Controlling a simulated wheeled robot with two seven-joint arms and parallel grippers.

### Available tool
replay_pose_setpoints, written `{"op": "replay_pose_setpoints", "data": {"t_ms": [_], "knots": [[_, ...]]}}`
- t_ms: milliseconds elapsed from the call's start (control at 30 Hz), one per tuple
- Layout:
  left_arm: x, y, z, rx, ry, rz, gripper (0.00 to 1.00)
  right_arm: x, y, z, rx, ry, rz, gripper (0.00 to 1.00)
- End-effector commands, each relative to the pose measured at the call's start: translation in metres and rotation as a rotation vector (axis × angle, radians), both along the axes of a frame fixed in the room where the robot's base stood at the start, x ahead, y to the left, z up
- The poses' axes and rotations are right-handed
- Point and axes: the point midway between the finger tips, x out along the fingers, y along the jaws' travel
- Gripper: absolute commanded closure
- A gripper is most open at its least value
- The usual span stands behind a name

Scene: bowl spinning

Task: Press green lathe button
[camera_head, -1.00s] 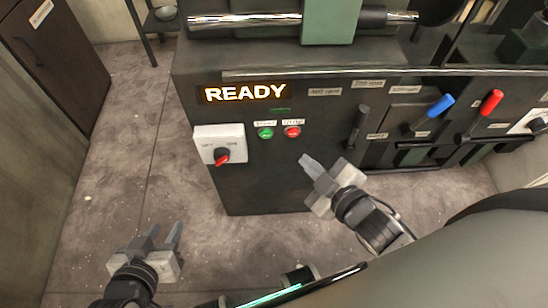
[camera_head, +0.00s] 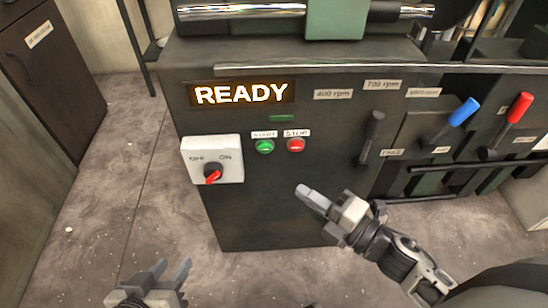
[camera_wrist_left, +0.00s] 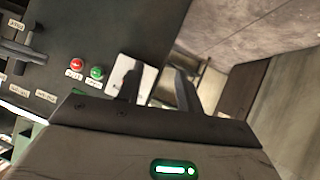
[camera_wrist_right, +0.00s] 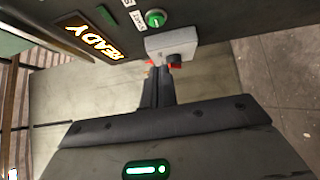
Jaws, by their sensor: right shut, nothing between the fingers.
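The green START button (camera_head: 265,146) sits on the dark front panel of the lathe (camera_head: 260,215), just left of the red STOP button (camera_head: 296,145). The green button also shows in the left wrist view (camera_wrist_left: 97,72) and the right wrist view (camera_wrist_right: 155,18). My right gripper (camera_head: 302,191) is shut and empty, below and a little right of the buttons, apart from them. Its closed fingers also show in the right wrist view (camera_wrist_right: 157,70). My left gripper (camera_head: 172,270) is open and empty, low at the bottom left.
A white OFF/ON switch box (camera_head: 226,150) with a red-tipped knob is left of the buttons. A lit READY display (camera_head: 242,94) is above. A black lever (camera_head: 372,138), a blue-handled lever (camera_head: 464,111) and a red-handled lever (camera_head: 519,107) are to the right. Open floor (camera_head: 120,200) lies left.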

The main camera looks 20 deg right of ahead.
Motion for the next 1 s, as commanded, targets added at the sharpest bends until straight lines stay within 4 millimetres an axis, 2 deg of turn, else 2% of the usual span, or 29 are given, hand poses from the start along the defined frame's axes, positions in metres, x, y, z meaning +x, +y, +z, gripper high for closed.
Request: {"op": "replay_pose_setpoints", "data": {"t_ms": [433, 600, 800, 1000], "knots": [[0.001, -0.001, 0.002, -0.008, -0.016, 0.001, 0.64, 0.081, 0.044, 0.001, -0.002, -0.005, 0.000, 1.00], [0.001, -0.002, 0.002, -0.014, -0.025, 0.001, 0.64, 0.104, 0.035, 0.000, -0.003, -0.001, -0.001, 1.00], [0.000, -0.003, 0.003, -0.014, -0.032, -0.003, 0.64, 0.115, 0.031, 0.000, -0.001, 0.000, -0.001, 1.00], [-0.001, -0.002, 0.003, -0.010, -0.034, -0.006, 0.64, 0.115, 0.031, 0.000, 0.000, 0.001, -0.001, 1.00]]}}
